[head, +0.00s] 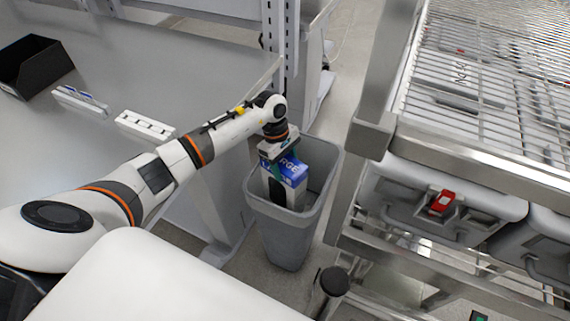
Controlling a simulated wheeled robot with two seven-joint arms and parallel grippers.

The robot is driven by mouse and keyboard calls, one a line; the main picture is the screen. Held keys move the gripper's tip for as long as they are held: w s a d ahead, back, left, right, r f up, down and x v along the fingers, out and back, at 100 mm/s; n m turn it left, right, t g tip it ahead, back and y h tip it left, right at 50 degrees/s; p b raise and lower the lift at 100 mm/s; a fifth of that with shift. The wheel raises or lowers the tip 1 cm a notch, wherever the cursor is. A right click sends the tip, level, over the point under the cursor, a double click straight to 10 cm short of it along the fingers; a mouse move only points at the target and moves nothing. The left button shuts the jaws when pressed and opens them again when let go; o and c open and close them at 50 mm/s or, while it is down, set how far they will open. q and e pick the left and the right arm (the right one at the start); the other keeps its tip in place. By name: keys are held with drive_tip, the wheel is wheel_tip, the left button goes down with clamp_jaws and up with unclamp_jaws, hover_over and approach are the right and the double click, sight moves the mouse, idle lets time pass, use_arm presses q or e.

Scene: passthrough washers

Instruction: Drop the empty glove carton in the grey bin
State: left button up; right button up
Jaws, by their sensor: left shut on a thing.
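The glove carton (291,171) is a blue and white box with lettering on it. My left gripper (279,151) is shut on its upper part and points down. The carton is within the opening of the grey bin (285,235), with its lower part below the near rim level as seen from here. I cannot tell whether it touches the bin's wall or floor. The bin stands upright on the floor between the bench and the metal rack. My right gripper is not in view.
A grey bench (150,60) fills the left, with a black tray (33,66) and two small white items on it. A metal wire rack (480,90) stands close on the right, with grey containers (440,200) below. A metal post stands behind the bin.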

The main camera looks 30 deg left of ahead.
use_arm(q)
drive_tip(key=o, duration=1.6)
drive_tip(key=shift+o, duration=0.2)
drive_tip(key=shift+r, duration=0.1)
drive_tip(key=b+v, duration=0.1)
drive_tip(key=v, duration=1)
drive_tip(key=shift+r, duration=0.35)
